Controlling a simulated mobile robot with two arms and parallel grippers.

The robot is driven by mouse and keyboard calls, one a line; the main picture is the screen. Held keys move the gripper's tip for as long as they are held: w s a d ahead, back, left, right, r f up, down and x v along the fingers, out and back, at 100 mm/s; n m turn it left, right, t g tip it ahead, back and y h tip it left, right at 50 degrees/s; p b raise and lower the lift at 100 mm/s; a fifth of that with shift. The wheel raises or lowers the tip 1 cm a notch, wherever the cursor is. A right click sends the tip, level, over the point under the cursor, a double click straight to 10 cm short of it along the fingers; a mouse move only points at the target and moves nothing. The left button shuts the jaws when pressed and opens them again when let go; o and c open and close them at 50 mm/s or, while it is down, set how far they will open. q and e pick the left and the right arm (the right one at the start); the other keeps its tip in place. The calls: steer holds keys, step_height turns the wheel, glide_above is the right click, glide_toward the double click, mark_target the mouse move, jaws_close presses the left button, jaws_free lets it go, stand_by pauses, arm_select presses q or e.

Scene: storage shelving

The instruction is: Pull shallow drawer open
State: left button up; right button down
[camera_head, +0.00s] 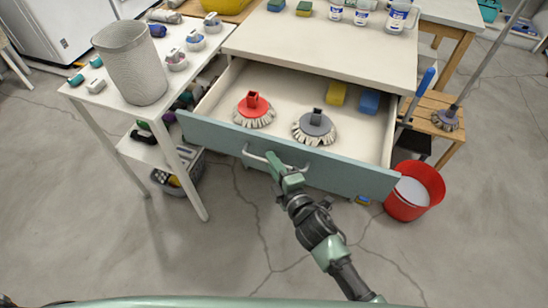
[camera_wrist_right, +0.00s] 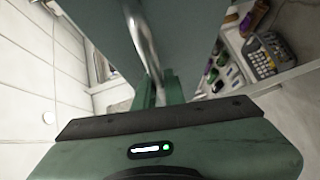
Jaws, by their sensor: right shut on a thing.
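The shallow drawer (camera_head: 300,158) has a teal front and stands well open below the white tabletop. Inside it lie a red brush head (camera_head: 253,103), a grey brush head (camera_head: 315,124), a yellow sponge (camera_head: 337,93) and a blue sponge (camera_head: 370,101). My right gripper (camera_head: 279,165) is at the drawer's metal bar handle (camera_head: 258,157) and is shut on it. In the right wrist view the handle (camera_wrist_right: 142,38) runs down between the green fingers (camera_wrist_right: 153,92). My left gripper is not in view.
A white side table (camera_head: 110,96) with a grey bin (camera_head: 131,62) stands left of the drawer. A red bucket (camera_head: 414,190) stands on the floor to the right, close to the drawer's corner. A wooden stool (camera_head: 436,115) is behind it. The floor in front is clear.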

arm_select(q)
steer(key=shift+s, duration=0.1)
arm_select(e)
steer(key=shift+f, duration=0.1)
steer(key=c, duration=1.5)
jaws_free()
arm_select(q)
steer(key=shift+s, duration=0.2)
arm_select(e)
steer(key=shift+s+d, duration=0.1)
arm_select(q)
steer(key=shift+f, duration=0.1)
arm_select(e)
steer(key=v, duration=0.7)
steer(key=shift+s, duration=0.3)
steer(key=shift+d, duration=0.15)
